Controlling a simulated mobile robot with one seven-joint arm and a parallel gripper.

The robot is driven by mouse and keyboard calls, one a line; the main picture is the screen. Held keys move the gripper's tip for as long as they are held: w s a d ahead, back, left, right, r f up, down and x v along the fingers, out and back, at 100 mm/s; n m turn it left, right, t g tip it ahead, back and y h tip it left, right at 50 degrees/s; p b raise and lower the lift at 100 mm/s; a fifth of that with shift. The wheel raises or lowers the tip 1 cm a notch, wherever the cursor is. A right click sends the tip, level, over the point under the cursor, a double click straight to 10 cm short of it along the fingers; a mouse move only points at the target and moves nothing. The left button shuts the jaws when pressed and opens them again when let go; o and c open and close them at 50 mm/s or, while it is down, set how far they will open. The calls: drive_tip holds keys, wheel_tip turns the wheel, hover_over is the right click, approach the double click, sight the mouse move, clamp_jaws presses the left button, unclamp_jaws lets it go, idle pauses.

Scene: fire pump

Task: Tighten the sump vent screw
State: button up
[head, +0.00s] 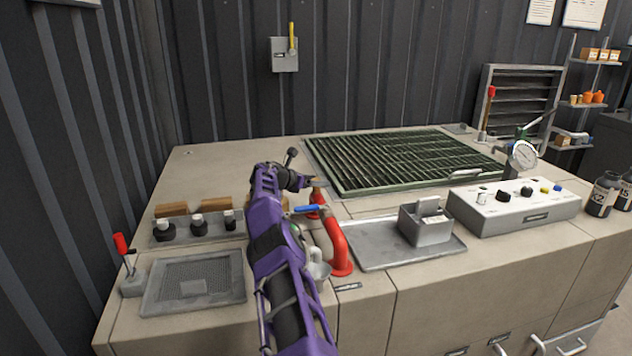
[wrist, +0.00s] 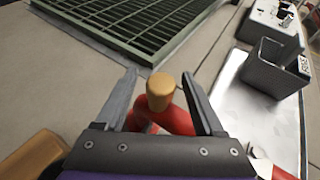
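A brass-coloured round knob (wrist: 160,92) sits on top of a red pipe (wrist: 172,122) in the wrist view. I cannot confirm that it is the sump vent screw; no label shows. My gripper (wrist: 160,75) is open, with one finger on each side of the knob and a visible gap to both. In the head view my gripper (head: 313,183) is at the brass-topped end of the red pipe (head: 337,243), partly hidden by my purple arm. A blue lever (head: 308,209) is on the pipe close to my arm.
A dark green floor-type grate (head: 400,160) lies behind the pipe. A metal tray (head: 375,250) with a grey box (head: 425,226) lies right of it. A control box (head: 515,205) stands farther right.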

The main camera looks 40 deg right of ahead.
drive_tip(key=shift+p+v, duration=0.4)
drive_tip(key=shift+v, duration=0.6)
drive_tip(key=v, duration=1.5)
drive_tip(key=shift+a, duration=0.25)
